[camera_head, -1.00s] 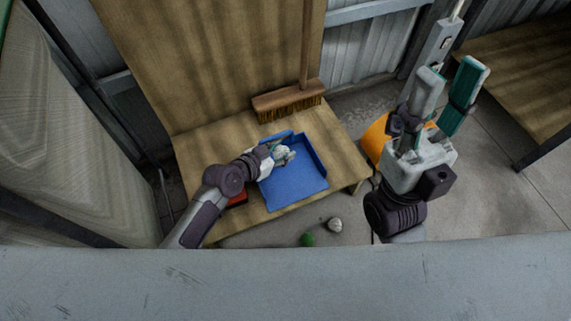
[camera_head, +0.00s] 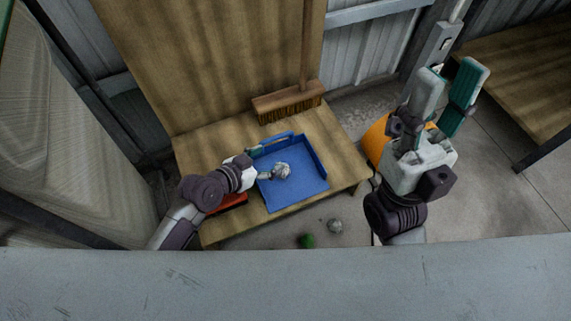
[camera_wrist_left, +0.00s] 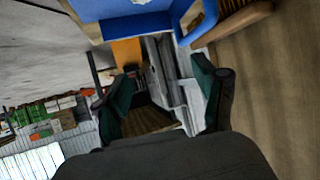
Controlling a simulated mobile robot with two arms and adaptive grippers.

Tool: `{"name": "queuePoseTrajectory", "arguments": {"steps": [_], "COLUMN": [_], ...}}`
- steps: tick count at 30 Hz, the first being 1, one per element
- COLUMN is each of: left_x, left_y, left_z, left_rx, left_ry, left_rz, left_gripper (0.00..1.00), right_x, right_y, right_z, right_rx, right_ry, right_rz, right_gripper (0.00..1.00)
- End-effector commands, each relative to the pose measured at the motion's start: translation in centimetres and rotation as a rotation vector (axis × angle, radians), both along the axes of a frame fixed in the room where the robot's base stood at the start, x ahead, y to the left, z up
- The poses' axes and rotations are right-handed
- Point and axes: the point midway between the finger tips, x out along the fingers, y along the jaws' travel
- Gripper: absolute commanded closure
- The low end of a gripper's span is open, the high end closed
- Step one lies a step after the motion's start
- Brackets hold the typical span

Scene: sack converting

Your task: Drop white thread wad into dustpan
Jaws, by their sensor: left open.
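The white thread wad (camera_head: 281,171) is a small crumpled pale lump in the blue dustpan (camera_head: 300,191), and appears to rest on its floor. The dustpan lies on the wooden bench. My left gripper (camera_head: 261,163) is open at the dustpan's left side, its fingers spread and pointing toward the wad. I cannot tell whether a fingertip still touches it. In the left wrist view the open fingers (camera_wrist_left: 162,92) have nothing between them, and the blue dustpan (camera_wrist_left: 140,24) shows at the top. My right gripper (camera_head: 448,92) is raised at the right, open and empty.
A broom (camera_head: 288,102) stands on the bench (camera_head: 205,150) behind the dustpan. A red object (camera_head: 232,203) sits left of the dustpan, partly under my arm. A grey-white lump (camera_head: 335,226) and a green lump (camera_head: 307,241) lie on the floor. An orange container (camera_head: 376,138) stands at right.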

Motion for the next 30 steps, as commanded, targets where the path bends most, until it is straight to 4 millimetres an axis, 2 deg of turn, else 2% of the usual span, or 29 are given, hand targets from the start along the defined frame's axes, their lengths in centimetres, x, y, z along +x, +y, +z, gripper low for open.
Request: {"name": "queuePoseTrajectory", "arguments": {"steps": [3, 10, 27, 30], "left_x": [-1.6, -3.4, -3.5, -2.9], "left_y": [1.6, 3.3, 3.6, 3.3], "left_z": [1.1, 2.5, 2.9, 4.3], "left_rx": [0.003, 0.001, -0.003, -0.032], "left_ry": [0.0, 0.0, -0.003, -0.05], "left_rz": [-0.001, 0.0, 0.002, 0.03], "left_gripper": [0.3, 0.3, 0.3, 0.3], "right_x": [0.0, 0.0, 0.0, 0.0], "right_y": [0.0, 0.0, 0.0, 0.0], "right_z": [0.0, 0.0, 0.0, 0.0], "right_rx": [0.0, 0.0, 0.0, 0.0], "right_ry": [0.0, 0.001, 0.001, 0.0], "right_rz": [0.0, 0.0, 0.0, 0.0], "right_gripper": [0.6, 0.6, 0.6, 0.6]}}
